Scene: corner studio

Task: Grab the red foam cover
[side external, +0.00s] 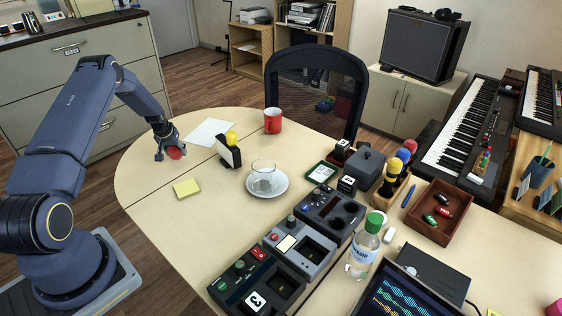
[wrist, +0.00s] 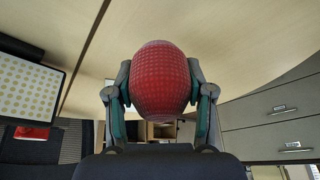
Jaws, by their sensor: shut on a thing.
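The red foam cover (wrist: 160,80) is a rounded, mesh-textured piece held between the two fingers of my gripper (wrist: 160,100) in the wrist view. In the side external view the red foam cover (side external: 176,153) shows at the tip of my gripper (side external: 170,152), over the far left part of the table. My gripper is shut on it, one finger on each side. The cover appears to be held off the tabletop, though its exact height is hard to tell.
A red mug (side external: 272,121) and a cup on a saucer (side external: 264,195) stand to the right. Microphones with coloured foam tops (side external: 393,172) stand farther right.

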